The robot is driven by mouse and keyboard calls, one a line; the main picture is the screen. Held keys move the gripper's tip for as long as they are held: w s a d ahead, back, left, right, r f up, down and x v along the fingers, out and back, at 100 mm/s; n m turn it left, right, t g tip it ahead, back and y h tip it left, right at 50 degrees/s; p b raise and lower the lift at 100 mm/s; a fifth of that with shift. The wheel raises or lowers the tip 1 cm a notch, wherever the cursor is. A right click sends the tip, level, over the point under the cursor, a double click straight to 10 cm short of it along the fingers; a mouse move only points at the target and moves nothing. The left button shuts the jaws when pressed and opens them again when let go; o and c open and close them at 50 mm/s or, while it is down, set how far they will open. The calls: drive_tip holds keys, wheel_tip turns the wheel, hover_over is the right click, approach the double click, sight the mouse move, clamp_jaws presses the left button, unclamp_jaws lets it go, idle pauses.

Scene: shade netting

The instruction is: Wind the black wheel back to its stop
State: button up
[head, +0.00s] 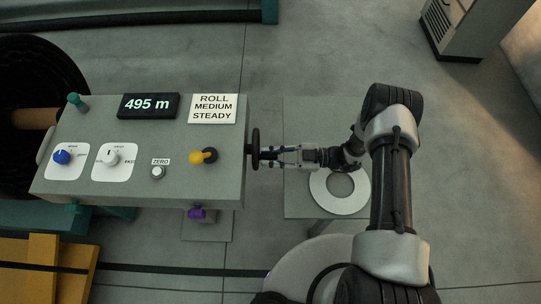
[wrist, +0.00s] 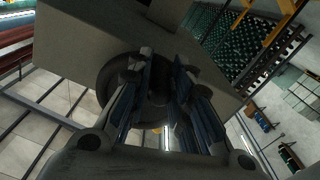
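The black wheel (head: 255,148) stands upright on the right side of a grey console (head: 225,125), seen edge-on in the head view. My gripper (head: 264,155) points left at it, with its fingertips at the wheel's face. In the wrist view the dark wheel (wrist: 108,82) lies behind the fingers, against the console's side. My gripper's two fingers (wrist: 163,72) are apart there, with a dark middle part of the wheel between them. Shadow hides whether the fingers press on it. The console's display (head: 148,105) reads 495 m.
A sign (head: 213,109) reads ROLL MEDIUM STEADY. The console also carries a blue knob (head: 62,157), a white knob (head: 111,158), a ZERO button (head: 157,172) and a yellow-handled lever (head: 203,156). A white ring (head: 325,199) lies below my arm. A black roll (head: 30,85) stands at left.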

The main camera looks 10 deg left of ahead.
clamp_jaws()
drive_tip(key=shift+w+n, duration=0.1)
drive_tip(key=shift+n, duration=0.2)
drive_tip(key=w+a+r+n+b, duration=0.1)
drive_tip(key=w+r+n+b, duration=0.3)
drive_tip(key=n, duration=0.9)
drive_tip(key=shift+s+d+r+n+p, duration=0.2)
drive_tip(key=shift+s+r+n, duration=0.7)
drive_tip(key=shift+n, duration=2.85)
drive_tip(key=shift+s+d+r+n+p, duration=0.35)
drive_tip(key=shift+r+n, duration=0.85)
drive_tip(key=shift+n, duration=2.5)
drive_tip(key=shift+s+a+r+n+p, duration=0.1)
drive_tip(key=shift+s+r+n, duration=0.85)
drive_tip(key=shift+n, duration=2.8)
